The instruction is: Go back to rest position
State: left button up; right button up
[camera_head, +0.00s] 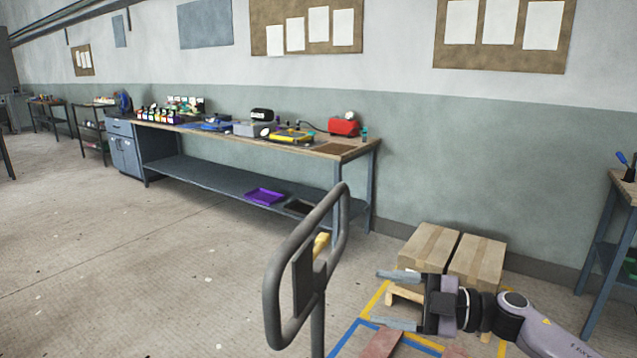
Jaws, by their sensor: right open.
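My right gripper (398,299) shows at the lower right, its arm coming in from the right edge. Its two grey fingers point left and stand wide apart, with nothing between them. It appears in front of two cardboard boxes and the taped floor area. My left gripper is not in this view.
A grey tube frame (271,300) stands left of my right gripper. Cardboard boxes (430,245) sit on a wooden pallet (392,294) by the wall. A long workbench (357,146) holds tools behind. Another bench (615,190) is at right. Floor at left is clear.

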jog(key=s+d+f+m+t+h, duration=0.5)
jog(key=f+m, duration=0.1)
jog(key=f, duration=0.3)
jog(key=s+d+f+m+t+h, duration=0.4)
jog(key=f+m+t, duration=0.1)
jog(key=f+m, duration=0.25)
jog(key=s+d+f+m+g+h, duration=0.1)
jog(key=s+d+f+g+h, duration=0.2)
jog(key=s+d+f, duration=0.45)
jog(key=s+d+f+m+g+h, duration=0.2)
jog(key=s+f+g+h, duration=0.15)
jog(key=s, duration=0.65)
jog(key=a+m+t, duration=0.2)
jog(key=a+m, duration=0.2)
jog(key=a, duration=0.6)
jog(key=shift+w+a+f, duration=0.15)
jog(key=shift+f, duration=0.25)
jog(key=shift+m, duration=0.25)
